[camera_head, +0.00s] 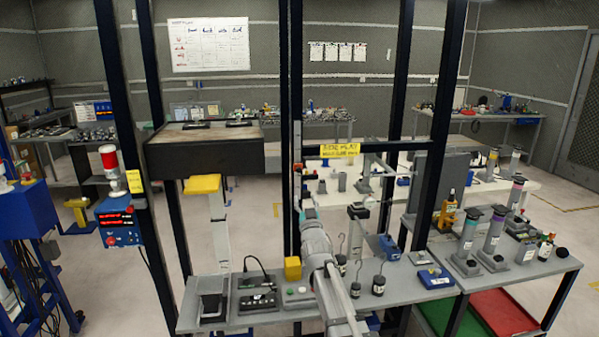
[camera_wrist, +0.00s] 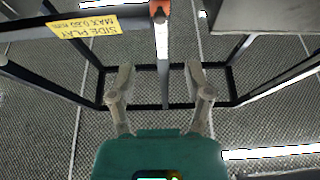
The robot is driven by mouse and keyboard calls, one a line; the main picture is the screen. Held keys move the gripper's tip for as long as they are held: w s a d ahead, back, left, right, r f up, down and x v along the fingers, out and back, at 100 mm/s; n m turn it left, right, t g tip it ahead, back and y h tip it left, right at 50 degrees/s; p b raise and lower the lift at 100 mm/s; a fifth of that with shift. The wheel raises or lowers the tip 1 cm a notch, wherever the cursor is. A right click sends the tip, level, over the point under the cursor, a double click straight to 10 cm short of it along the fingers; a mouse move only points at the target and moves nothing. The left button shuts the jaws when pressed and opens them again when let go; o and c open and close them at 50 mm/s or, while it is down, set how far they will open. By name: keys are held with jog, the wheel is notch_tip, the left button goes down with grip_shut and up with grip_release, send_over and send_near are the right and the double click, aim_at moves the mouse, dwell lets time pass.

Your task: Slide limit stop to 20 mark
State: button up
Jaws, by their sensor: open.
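My gripper (camera_wrist: 159,72) is open in the wrist view, its two pale fingers spread with nothing between them. A pale upright rail (camera_wrist: 161,40) stands beyond the fingertips, between them in the picture. A small orange-red piece (camera_wrist: 159,8) sits on this rail at the top edge of the wrist view, apart from the fingers. It may be the limit stop; I cannot tell for sure. No scale numbers or 20 mark are readable. In the head view my arm reaches up from the bottom, and my gripper (camera_head: 308,208) is small and its fingers unclear, below the yellow sign.
A yellow "SIDE PLAY" sign (camera_head: 339,150) hangs on a dark frame; it also shows in the wrist view (camera_wrist: 84,27). Dark posts (camera_head: 427,150) surround the rail. A grey bench (camera_head: 400,291) holds hooked weights (camera_head: 378,284), a yellow block (camera_head: 292,268) and a blue device (camera_head: 435,278).

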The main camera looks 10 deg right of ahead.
aim_at(299, 171)
dwell(0.3)
jog(key=p+x, duration=0.5)
jog(key=x, duration=0.8)
jog(key=shift+w, duration=0.4)
jog(key=shift+r, duration=0.1)
grip_shut()
